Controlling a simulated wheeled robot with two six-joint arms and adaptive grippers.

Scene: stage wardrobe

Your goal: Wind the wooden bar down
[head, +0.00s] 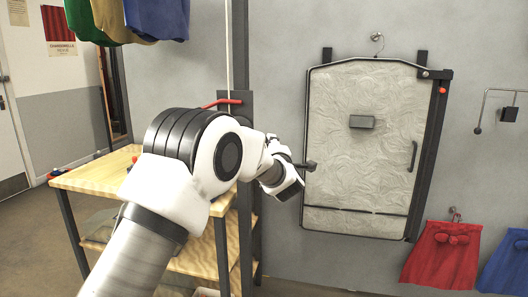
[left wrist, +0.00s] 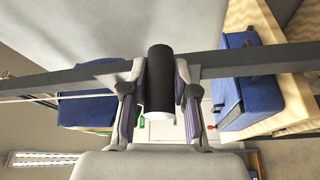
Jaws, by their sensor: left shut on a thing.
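The wooden bar itself does not show in either view. Green, yellow and blue garments (head: 128,18) hang at the top left of the head view, their upper ends cut off. A white cord (head: 230,52) runs down a dark upright post (head: 241,60) to a dark plate with a red lever (head: 222,102). My left gripper (head: 290,181) is to the right of the post, partly hidden by my own arm. In the left wrist view, my left gripper (left wrist: 160,105) is shut on a black round handle (left wrist: 160,75) with a pale end. My right gripper is not in view.
A wooden-topped shelf table (head: 95,178) stands behind my left arm. A pale wall panel (head: 365,110) with a black frame hangs to the right, close to my left gripper. Red and blue garments (head: 442,255) hang at lower right. Blue boxy things (left wrist: 240,90) show in the wrist view.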

